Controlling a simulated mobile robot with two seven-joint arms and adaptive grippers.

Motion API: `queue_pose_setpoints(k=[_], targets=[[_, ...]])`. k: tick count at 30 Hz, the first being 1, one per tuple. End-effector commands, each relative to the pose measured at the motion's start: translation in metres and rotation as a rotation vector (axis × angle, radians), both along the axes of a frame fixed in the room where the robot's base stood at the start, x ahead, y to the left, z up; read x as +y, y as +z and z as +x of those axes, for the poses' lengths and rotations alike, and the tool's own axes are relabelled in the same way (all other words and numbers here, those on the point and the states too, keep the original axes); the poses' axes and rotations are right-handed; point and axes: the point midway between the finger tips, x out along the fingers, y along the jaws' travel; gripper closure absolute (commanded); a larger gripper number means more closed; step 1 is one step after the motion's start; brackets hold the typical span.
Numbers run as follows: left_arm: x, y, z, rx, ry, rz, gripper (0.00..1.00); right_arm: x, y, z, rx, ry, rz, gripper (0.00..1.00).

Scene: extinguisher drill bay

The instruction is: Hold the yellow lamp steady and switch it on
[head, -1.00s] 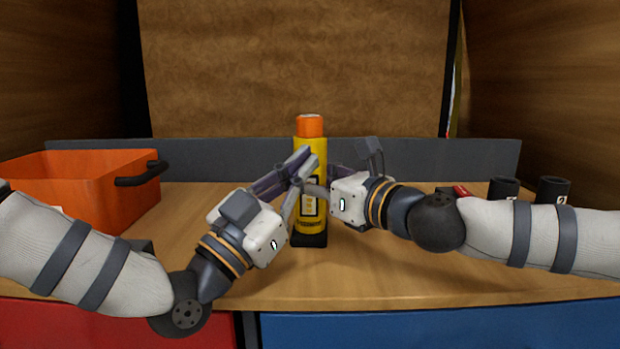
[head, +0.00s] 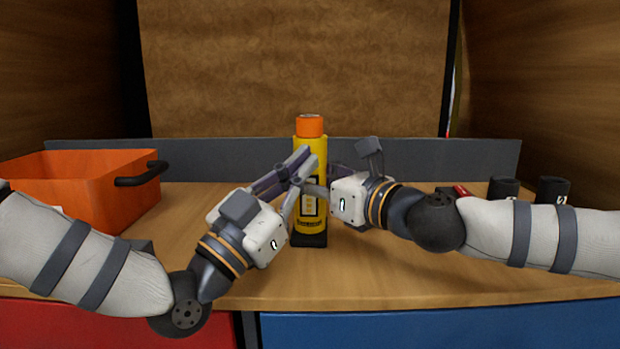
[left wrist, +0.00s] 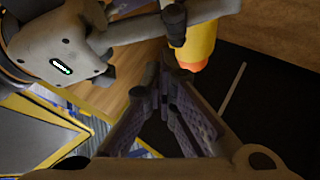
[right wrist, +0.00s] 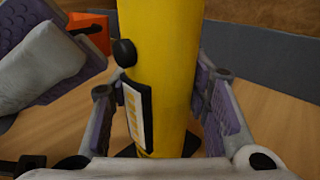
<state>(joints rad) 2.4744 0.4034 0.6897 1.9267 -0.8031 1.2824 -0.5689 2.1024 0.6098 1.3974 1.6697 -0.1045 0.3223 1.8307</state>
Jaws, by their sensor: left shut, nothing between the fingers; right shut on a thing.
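The yellow lamp (head: 312,225) stands upright on the wooden bench, with an orange top and black base. My right gripper (head: 326,188) is shut around its body from the right; in the right wrist view its fingers lie on both sides of the lamp (right wrist: 170,60). A round black knob (right wrist: 124,53) sticks out of the lamp above a pale label (right wrist: 136,115). My left gripper (head: 306,163) is shut and empty in front of the lamp's upper body, hiding part of it. The left wrist view shows its closed fingers below the orange top (left wrist: 190,66).
An orange crate (head: 105,205) with a black handle stands at the left. Two black cylinders (head: 553,189) stand at the right, behind my right arm. A grey ledge (head: 230,158) runs along the back. The bench front between my arms is clear.

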Motion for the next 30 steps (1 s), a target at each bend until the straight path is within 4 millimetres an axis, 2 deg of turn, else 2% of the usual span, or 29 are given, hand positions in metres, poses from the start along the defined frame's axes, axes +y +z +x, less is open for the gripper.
queue_pose_setpoints(k=[9,19,30], targets=[[-0.0005,0.0001,0.0090,-0.001,0.000,0.001,1.00,0.0001,0.0005,-0.0001,0.000,0.000,0.001,1.00],[-0.0005,-0.0001,0.0096,0.000,0.000,0.000,1.00,0.0001,0.0005,-0.0001,0.000,0.001,0.001,1.00],[0.0001,0.0000,-0.0001,0.000,0.000,0.000,1.00,0.0002,0.0004,-0.0002,0.000,0.001,0.001,1.00]])
